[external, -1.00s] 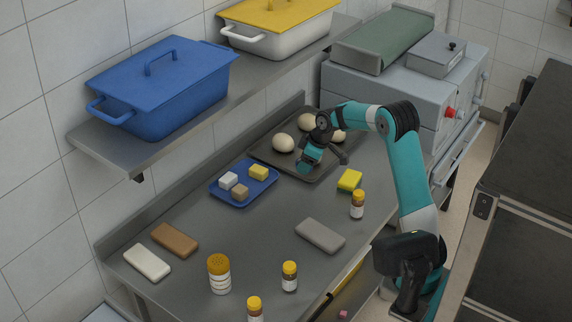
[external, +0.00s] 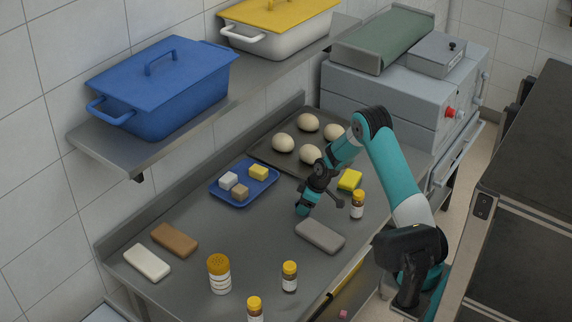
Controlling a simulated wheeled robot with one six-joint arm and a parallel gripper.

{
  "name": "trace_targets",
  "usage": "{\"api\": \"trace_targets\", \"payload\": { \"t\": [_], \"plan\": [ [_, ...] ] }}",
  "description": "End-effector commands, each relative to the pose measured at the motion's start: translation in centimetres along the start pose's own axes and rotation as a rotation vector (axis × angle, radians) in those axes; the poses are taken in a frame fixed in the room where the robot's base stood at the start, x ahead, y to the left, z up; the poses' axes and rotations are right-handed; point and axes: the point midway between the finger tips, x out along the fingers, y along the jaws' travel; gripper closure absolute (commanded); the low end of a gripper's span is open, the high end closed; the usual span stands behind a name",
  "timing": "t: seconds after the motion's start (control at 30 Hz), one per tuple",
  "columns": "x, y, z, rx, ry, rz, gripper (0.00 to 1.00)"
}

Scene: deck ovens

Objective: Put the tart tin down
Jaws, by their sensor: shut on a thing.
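My gripper (external: 303,209) points down over the steel table, left of the brown bottle with the yellow cap (external: 357,204) and just behind the grey block (external: 320,236). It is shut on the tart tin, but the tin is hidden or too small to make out. I cannot tell whether the tin touches the table (external: 215,225).
A dark baking tray (external: 262,152) with several dough balls lies behind. A blue tray (external: 245,200) with three small blocks is to the left. A yellow sponge (external: 349,180) lies right of my arm. Yellow-capped containers (external: 289,277) stand in front. The table's middle left is clear.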

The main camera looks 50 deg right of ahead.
Motion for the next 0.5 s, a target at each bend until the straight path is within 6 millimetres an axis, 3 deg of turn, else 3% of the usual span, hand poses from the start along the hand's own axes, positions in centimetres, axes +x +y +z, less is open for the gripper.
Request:
{"api": "trace_targets", "payload": {
  "t": [0.3,0.33,0.4,0.5],
  "plan": [
    [0.39,0.02,0.13,-0.001,0.001,0.001,0.65],
    [0.25,0.03,0.06,-0.001,0.001,0.001,0.35],
    [0.22,0.02,0.05,-0.001,0.001,0.001,0.19],
    [0.21,0.01,0.06,-0.001,0.001,0.001,0.17]
  ]
}}
